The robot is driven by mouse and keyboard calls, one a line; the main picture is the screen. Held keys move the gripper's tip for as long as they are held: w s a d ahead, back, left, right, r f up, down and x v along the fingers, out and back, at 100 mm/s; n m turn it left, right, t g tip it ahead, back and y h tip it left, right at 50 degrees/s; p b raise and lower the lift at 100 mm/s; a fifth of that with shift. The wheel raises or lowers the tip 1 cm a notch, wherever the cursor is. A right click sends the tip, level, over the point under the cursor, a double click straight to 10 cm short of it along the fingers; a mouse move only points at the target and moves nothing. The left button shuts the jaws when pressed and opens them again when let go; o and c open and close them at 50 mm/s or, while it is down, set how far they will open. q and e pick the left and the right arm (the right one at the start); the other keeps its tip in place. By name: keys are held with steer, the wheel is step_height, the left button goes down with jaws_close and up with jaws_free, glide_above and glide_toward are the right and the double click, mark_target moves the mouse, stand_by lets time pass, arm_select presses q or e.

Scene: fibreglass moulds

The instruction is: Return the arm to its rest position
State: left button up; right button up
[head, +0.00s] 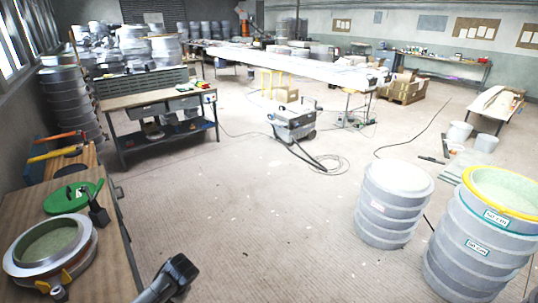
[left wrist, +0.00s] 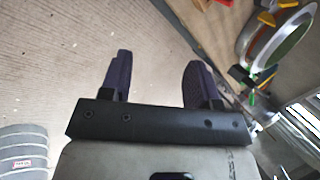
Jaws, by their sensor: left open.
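My left gripper (left wrist: 158,75) shows in the left wrist view with two dark, ridged fingers standing well apart. Nothing is between them; bare concrete floor shows behind. It hangs over the floor, apart from the workbench edge at the right of that view. In the head view, a dark grey arm part (head: 168,282) shows at the bottom edge, just right of the wooden workbench; no fingers can be made out there. My right gripper is in neither view.
A wooden workbench (head: 25,210) at left holds a round metal mould (head: 88,243) and a green disc (head: 62,199). Grey ribbed moulds (head: 392,205) stand at right. A grey machine (head: 293,122) with a hose stands mid-floor. Open floor lies between.

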arm_select(q)
steer(key=w+d+r+m+t+h, duration=0.1)
steer(key=d+r+m+t+h, duration=0.3)
steer(key=d+r+t, duration=0.8)
steer(key=s+d+r+g+h, duration=0.1)
steer(key=s+d+r+h, duration=0.2)
steer(key=s, duration=0.7)
steer(key=s+a+f+n+g, duration=0.1)
steer(key=s+f+g, duration=0.1)
steer(key=s+f, duration=0.55)
steer(key=s+f+n+g+y, duration=0.1)
steer(key=s+f+n+g, duration=0.2)
steer(key=s, duration=0.7)
steer(key=s+a+f+g, duration=0.1)
steer(key=s+f+g, duration=0.1)
steer(key=s+f, duration=0.55)
steer(key=w+p+v, duration=0.2)
steer(key=p+v, duration=0.6)
steer(key=w+r+p+v, duration=0.1)
steer(key=p+v, duration=0.8)
steer(key=shift+w+d+r, duration=0.15)
steer(key=shift+w+d, duration=0.1)
steer(key=shift+w, duration=0.15)
